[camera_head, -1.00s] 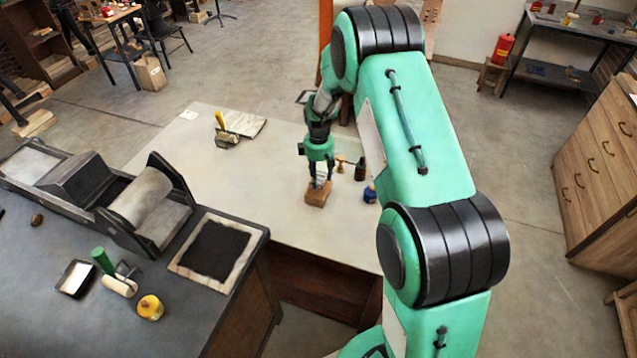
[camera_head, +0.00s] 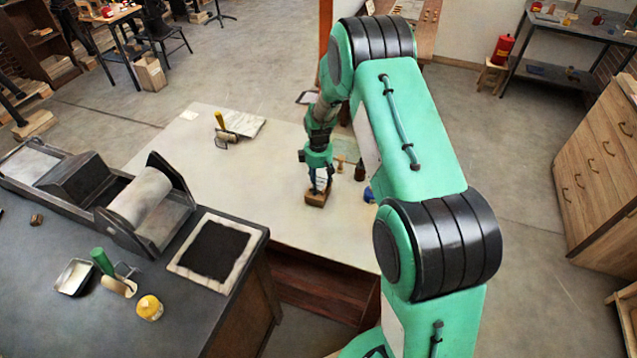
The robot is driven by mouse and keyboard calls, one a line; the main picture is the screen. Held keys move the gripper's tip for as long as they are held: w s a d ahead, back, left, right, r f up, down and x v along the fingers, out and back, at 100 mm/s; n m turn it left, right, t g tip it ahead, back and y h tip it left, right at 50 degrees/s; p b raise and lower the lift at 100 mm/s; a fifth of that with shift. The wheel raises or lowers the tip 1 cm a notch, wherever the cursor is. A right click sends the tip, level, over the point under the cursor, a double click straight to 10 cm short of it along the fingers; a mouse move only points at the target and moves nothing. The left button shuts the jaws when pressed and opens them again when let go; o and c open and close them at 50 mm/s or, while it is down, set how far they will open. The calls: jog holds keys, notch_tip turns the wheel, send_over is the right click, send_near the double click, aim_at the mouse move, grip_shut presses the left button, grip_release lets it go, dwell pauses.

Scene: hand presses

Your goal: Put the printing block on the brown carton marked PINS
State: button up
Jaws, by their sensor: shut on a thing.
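My gripper (camera_head: 319,186) points down over the pale table, its fingers closed at a small brown box-like thing (camera_head: 315,200). I take the printing block to be in the fingers, but its outline is too small to separate clearly from the brown thing. No PINS lettering is readable, so I cannot tell whether the brown thing is the carton or the block itself. Whether its underside touches the table is also unclear.
On the pale table (camera_head: 240,180), a dark bottle (camera_head: 360,171) and a blue item (camera_head: 368,195) stand right of my gripper. A yellow-handled tool (camera_head: 222,128) lies at the back left. The press (camera_head: 140,200) stands on the dark bench. The pale table's middle is clear.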

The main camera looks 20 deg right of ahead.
aim_at(318, 184)
jog(key=shift+f, duration=0.1)
jog(key=o, duration=1.2)
notch_tip(318, 184, up, 12)
jog(key=shift+r+p, duration=0.1)
jog(key=shift+p, duration=0.35)
